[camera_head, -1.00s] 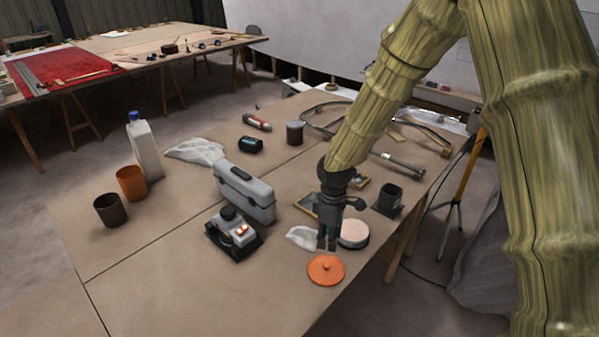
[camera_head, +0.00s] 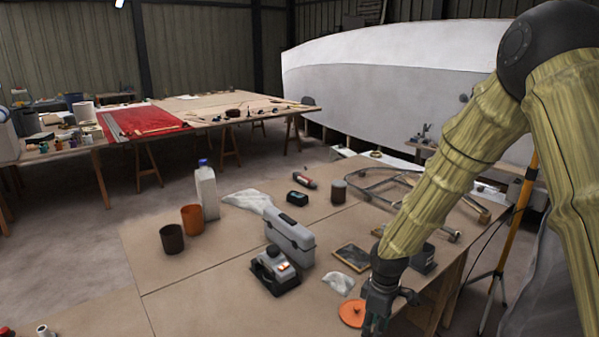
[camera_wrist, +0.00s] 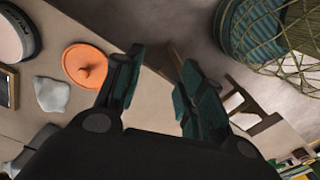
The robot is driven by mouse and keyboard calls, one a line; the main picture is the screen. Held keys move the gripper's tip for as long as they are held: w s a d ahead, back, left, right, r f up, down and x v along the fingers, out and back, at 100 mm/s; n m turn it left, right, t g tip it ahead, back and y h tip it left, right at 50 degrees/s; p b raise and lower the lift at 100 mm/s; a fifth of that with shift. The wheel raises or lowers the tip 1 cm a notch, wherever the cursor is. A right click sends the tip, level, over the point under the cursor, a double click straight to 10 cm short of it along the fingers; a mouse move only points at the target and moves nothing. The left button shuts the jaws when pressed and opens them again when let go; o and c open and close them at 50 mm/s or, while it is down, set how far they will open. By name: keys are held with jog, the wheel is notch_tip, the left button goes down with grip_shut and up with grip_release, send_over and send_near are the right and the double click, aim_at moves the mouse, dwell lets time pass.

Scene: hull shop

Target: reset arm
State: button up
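My gripper (camera_head: 384,311) hangs at the front right edge of the workbench (camera_head: 205,262), fingers pointing down. In the wrist view my gripper (camera_wrist: 160,85) has its two fingers spread, with nothing between them but the bench edge and the floor beyond. My arm reaches in from the right.
A crumpled white cloth (camera_head: 338,283), a framed dark panel (camera_head: 351,257), a sander-like tool (camera_head: 275,272) and a grey case (camera_head: 290,240) stand near my gripper. Cups and a white bottle (camera_head: 207,193) are further left. A yellow tripod (camera_head: 519,215) stands right of the bench.

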jog(key=s+a+f+m+y, duration=0.15)
jog(key=s+f+m, duration=0.45)
jog(key=s+f, duration=1.05)
jog(key=s+d+f+m+h, duration=0.1)
jog(key=s+d+f+m, duration=0.1)
jog(key=s, duration=0.7)
jog(key=s+d+f+m, duration=0.2)
jog(key=s+f+m, duration=0.2)
jog(key=s+f, duration=0.2)
jog(key=s, duration=0.2)
jog(key=shift+s+d+f+h, duration=0.2)
jog(key=shift+s+f+h, duration=0.1)
jog(key=shift+s+h, duration=0.1)
